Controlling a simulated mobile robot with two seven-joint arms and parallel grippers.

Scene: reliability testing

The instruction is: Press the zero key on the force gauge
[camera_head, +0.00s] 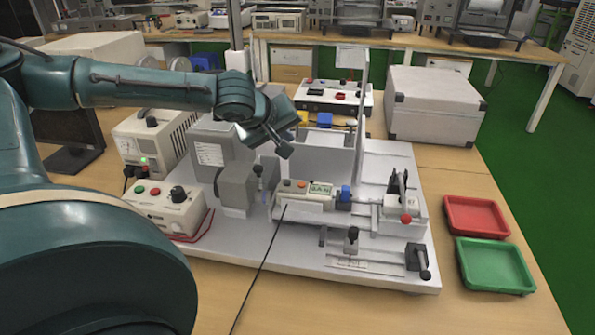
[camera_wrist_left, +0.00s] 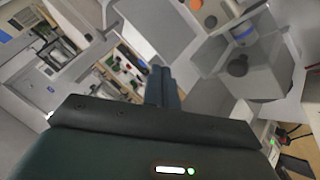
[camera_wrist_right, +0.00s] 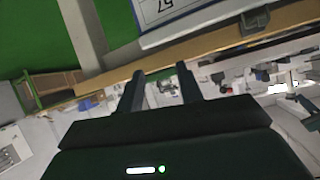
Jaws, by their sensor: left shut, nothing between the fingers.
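The force gauge (camera_head: 304,192) is a small light-grey unit lying flat on the white test rig. It has a green display at its right end and small reddish and orange keys to the left. My left gripper (camera_head: 284,150) hangs above and slightly left of the gauge, fingers angled down and apart from it. Its fingers (camera_wrist_left: 162,84) are pressed together and empty in the left wrist view. An orange round key and a grey one show at that view's top edge; I cannot tell which is zero. My right gripper (camera_wrist_right: 163,82) has its fingers apart, with nothing held.
The white rig base (camera_head: 300,255) carries a red-tipped lever (camera_head: 406,217) and an upright plate behind the gauge. A control box (camera_head: 165,208) and power supply (camera_head: 155,140) stand left. Red (camera_head: 476,216) and green (camera_head: 494,266) trays lie right. A grey case (camera_head: 433,104) stands behind.

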